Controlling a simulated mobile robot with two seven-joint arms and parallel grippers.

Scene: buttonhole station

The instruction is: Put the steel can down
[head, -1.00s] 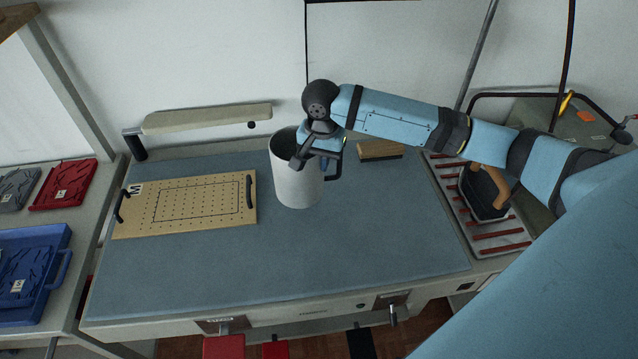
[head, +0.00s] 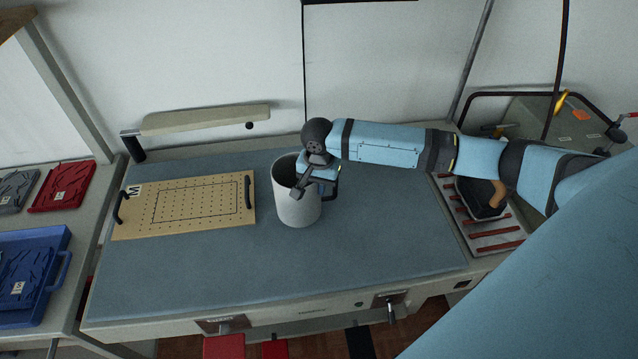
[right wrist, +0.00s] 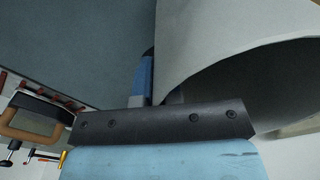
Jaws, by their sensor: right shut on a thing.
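The steel can (head: 297,208) is a pale grey, open-topped cylinder with a dark handle on its right side. It stands upright at the middle of the blue-grey table top (head: 370,250); whether its base touches the surface I cannot tell. My right gripper (head: 298,188) is at the can's upper right side, shut on it. In the right wrist view the can's wall and dark mouth (right wrist: 270,85) fill the upper right, close to the gripper. The fingertips are mostly hidden there. My left gripper is not in view.
A pegboard panel (head: 200,206) with black handles lies left of the can. An iron (head: 482,197) rests on a rack (head: 497,238) at the right. A padded arm (head: 205,119) is at the back left. The table's front and right middle are clear.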

